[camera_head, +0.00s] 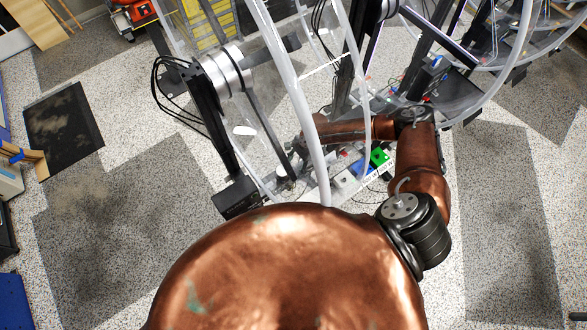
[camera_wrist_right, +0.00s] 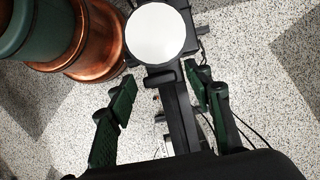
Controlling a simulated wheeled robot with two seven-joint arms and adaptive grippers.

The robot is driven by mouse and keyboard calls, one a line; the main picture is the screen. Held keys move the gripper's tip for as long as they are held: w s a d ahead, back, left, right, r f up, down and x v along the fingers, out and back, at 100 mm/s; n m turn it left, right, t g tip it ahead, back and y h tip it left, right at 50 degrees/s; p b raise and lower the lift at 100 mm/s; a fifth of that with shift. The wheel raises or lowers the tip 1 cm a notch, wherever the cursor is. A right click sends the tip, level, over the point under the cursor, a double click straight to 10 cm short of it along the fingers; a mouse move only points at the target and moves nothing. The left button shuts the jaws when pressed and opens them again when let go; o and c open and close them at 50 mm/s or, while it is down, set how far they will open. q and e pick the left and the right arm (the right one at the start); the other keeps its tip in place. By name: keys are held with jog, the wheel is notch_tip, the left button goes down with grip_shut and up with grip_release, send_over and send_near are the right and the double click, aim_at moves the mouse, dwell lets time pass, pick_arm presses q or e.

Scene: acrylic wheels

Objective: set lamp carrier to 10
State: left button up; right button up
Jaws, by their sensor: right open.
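In the right wrist view, my right gripper (camera_wrist_right: 160,78) is open, with one dark green finger on each side of a long black bar (camera_wrist_right: 180,120). Both fingers look clear of the bar. A round white disc (camera_wrist_right: 155,33) lies just beyond the fingertips, above a black block. I cannot tell for sure which part is the lamp carrier, and no scale or number 10 is readable. In the head view, my right arm reaches left behind a clear wheel rim, and its gripper (camera_head: 291,160) is small and partly hidden there. My left gripper is not in view.
Clear curved wheel rims (camera_head: 300,95) and black posts (camera_head: 207,100) crowd the space around my right arm. A green block (camera_head: 379,158) and a blue block stand near the forearm. Thin black cables hang nearby. The speckled floor (camera_head: 110,200) is open at left.

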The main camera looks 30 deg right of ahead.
jog(key=shift+r, duration=0.2)
jog(key=v, duration=0.7)
jog(key=shift+d+r, duration=0.1)
dwell(0.4)
